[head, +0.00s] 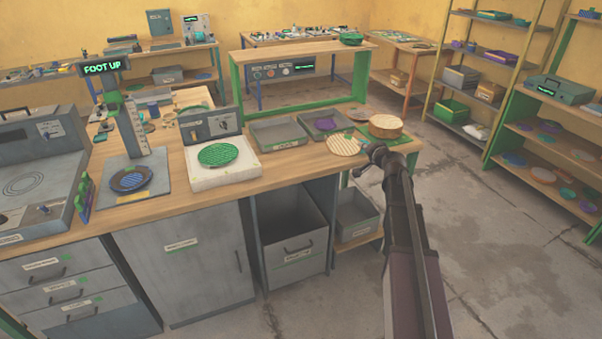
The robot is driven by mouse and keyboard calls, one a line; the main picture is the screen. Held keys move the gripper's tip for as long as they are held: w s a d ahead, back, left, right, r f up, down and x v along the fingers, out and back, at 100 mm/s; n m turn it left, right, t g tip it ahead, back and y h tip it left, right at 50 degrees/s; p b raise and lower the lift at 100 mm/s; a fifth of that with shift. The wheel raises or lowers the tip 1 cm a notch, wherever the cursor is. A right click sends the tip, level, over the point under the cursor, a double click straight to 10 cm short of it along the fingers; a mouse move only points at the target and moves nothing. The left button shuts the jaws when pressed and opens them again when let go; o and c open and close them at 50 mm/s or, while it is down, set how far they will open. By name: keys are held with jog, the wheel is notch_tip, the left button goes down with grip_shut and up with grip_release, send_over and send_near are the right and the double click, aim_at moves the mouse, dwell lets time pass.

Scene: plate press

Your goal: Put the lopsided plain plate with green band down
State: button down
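My gripper (364,160) is at the right front corner of the workbench, at the end of my arm. Its fingers are small and dark here, and I cannot tell whether they are open or shut. A round cream plate with light stripes (344,145) is right beside the fingers, at the bench corner. I cannot tell whether the gripper holds it or whether it rests on the bench. No green band shows on it at this size. Behind it a stack of tan round plates (386,127) stands on a green mat (411,140).
Floor at right is clear.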

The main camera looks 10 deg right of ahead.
jog(key=shift+a, duration=0.25)
jog(key=shift+w+f+b, duration=0.1)
jog(key=shift+f+b, duration=0.3)
jog(key=shift+f, duration=0.05)
notch_tip(320, 180, down, 11)
jog(key=g+y+b, duration=0.1)
jog(key=b, duration=0.8)
jog(key=shift+w+d+n, duration=0.4)
jog(key=shift+d, duration=0.05)
jog(key=shift+r, duration=0.1)
